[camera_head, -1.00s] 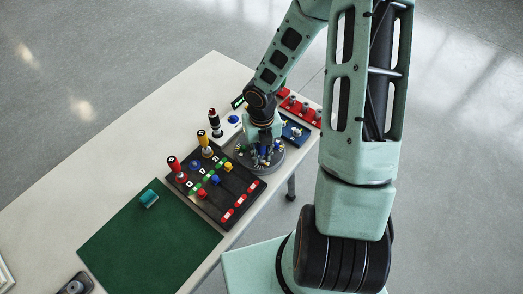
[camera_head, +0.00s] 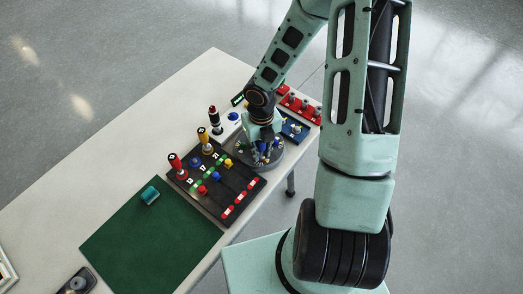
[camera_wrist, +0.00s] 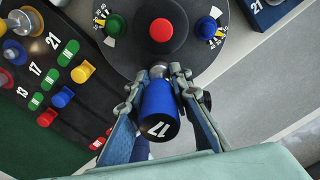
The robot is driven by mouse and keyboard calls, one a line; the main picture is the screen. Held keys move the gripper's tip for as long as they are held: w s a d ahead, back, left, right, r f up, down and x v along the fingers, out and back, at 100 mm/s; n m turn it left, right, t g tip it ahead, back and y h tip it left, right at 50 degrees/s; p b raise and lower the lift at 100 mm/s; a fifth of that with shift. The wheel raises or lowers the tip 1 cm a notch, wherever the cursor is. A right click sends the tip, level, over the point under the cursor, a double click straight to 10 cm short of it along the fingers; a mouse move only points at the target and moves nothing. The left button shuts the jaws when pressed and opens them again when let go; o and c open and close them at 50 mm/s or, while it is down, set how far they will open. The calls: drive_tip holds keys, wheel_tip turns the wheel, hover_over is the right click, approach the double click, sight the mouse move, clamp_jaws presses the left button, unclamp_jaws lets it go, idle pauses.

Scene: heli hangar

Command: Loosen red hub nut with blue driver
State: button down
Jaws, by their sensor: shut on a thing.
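My gripper (camera_wrist: 160,100) is shut on the blue driver (camera_wrist: 157,104), whose handle end marked 17 faces the wrist camera. The driver's metal shaft (camera_wrist: 158,71) points toward the dark round hub (camera_wrist: 126,60). Its tip lies over the hub's near edge; I cannot tell whether it touches a nut. A red round piece (camera_wrist: 161,30) sits at the hub's middle on a black disc, beyond the tip.
A black rack (camera_head: 232,178) with red and yellow-handled drivers and coloured pieces stands left of the hub. A blue block (camera_head: 296,130) and a red rack (camera_head: 300,107) are behind it to the right. A green mat (camera_head: 150,240) holds a small teal object (camera_head: 150,195).

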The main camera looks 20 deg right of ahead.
sight(261, 146)
drive_tip(key=shift+r+p, duration=1.5)
drive_tip(key=shift+p, duration=0.3)
drive_tip(key=shift+r, duration=2)
